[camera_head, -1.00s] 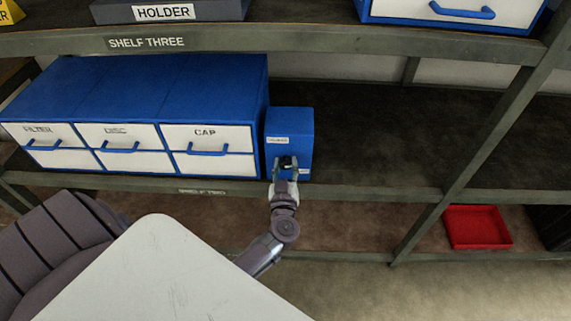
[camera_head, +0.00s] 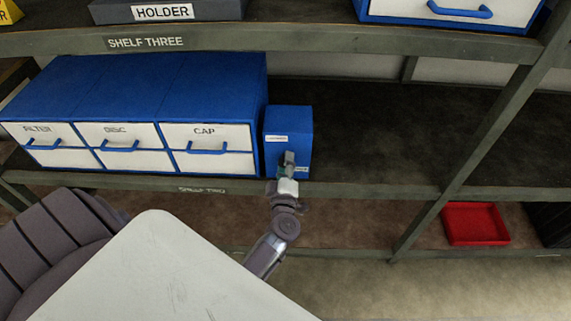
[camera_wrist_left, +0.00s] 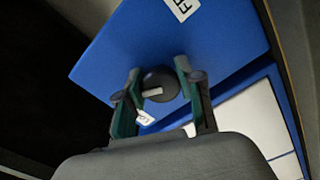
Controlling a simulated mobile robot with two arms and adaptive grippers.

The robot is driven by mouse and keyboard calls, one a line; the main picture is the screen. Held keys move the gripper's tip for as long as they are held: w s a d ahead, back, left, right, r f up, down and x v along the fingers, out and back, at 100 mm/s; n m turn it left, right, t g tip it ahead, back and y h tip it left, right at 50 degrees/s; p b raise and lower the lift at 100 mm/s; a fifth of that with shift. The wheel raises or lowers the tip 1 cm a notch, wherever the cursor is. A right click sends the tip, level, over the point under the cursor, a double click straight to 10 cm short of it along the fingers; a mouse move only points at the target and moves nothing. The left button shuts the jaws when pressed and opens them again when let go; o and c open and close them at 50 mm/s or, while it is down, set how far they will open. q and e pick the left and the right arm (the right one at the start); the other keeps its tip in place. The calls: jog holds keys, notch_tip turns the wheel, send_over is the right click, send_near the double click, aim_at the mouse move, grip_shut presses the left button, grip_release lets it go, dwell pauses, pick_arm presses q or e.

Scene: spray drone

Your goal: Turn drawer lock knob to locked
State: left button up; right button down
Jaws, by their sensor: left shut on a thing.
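The blue lock box (camera_head: 290,121) stands on shelf two, just right of the drawer unit, with small white labels on its front. Its round black knob (camera_wrist_left: 163,80) shows in the left wrist view, with a light pointer mark on it. My left gripper (camera_head: 289,159) is at the box front, shut on the knob, with one finger on each side. In the head view the fingers line up nearly edge-on and hide the knob. The box labels in the wrist view are cut off or too small to read surely. My right gripper is not in view.
The blue drawer unit (camera_head: 150,88) with white fronts, labelled FILTER, DISC and CAP, stands close left of the box. Shelf two is bare right of the box. A red tray (camera_head: 475,224) lies lower right. The shelf three beam (camera_head: 300,40) runs above.

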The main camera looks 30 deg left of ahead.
pick_arm(q)
jog(key=n+b, duration=0.1)
jog(key=n, duration=0.3)
jog(key=shift+n, duration=0.7)
jog(key=o, duration=1.2)
jog(key=shift+c, duration=0.2)
jog(key=v, duration=0.7)
jog(key=shift+s+d, duration=0.2)
